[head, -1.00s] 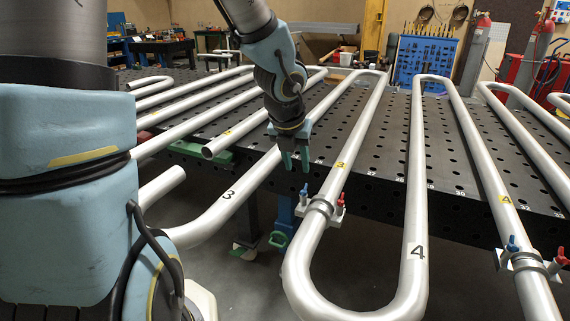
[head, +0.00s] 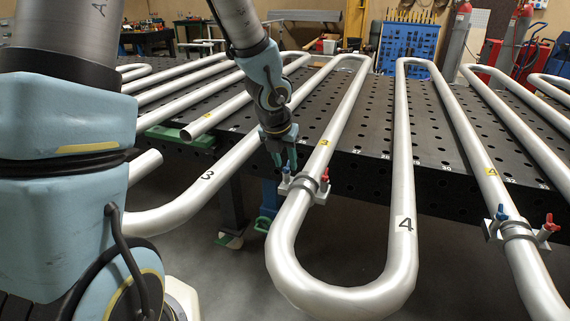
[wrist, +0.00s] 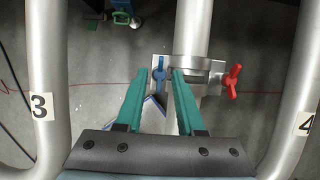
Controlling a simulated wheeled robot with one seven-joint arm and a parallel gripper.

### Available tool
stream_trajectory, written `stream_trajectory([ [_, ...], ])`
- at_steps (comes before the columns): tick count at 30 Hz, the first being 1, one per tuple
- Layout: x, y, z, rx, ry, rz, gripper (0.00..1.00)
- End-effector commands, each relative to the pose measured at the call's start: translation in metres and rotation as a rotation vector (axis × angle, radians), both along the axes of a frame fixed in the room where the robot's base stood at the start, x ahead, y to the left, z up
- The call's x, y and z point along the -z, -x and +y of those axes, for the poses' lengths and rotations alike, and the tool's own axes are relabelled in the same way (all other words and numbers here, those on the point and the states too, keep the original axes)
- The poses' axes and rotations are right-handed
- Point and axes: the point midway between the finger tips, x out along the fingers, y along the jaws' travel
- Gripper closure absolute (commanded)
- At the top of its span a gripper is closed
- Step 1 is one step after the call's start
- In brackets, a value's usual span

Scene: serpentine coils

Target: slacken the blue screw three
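The blue screw three (head: 286,173) is a small blue wing handle on the left side of a clamp (head: 302,184), on the pipe with the yellow label 3 (head: 323,142). A red screw (head: 325,174) is on the clamp's right side. My gripper (head: 285,160) is at the blue screw, its green fingers pointing down. In the wrist view the fingertips (wrist: 160,73) are apart. The blue screw (wrist: 160,68) shows between them, with a small gap at each side; I cannot tell the depth. The red screw (wrist: 233,80) lies right of the fingers.
A similar clamp with a blue screw (head: 501,212) and a red screw (head: 550,223) is on the pipe with yellow label 4 (head: 491,171). The pipe bend (head: 340,300) hangs past the black perforated table (head: 450,158). Pipes marked 3 (wrist: 40,105) and 4 (wrist: 305,125) flank my gripper.

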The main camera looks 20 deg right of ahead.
Motion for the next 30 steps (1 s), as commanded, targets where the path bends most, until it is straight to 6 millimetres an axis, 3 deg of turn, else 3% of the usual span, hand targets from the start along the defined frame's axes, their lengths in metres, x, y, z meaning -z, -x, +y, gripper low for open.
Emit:
stream_trajectory([
  [7,0.0002,-0.0004,0.0000,-0.001,0.000,0.000,0.62],
  [17,0.0002,-0.0003,0.0000,-0.001,0.000,0.000,1.00],
  [30,0.0009,-0.0001,0.0002,-0.001,0.000,0.001,1.00],
])
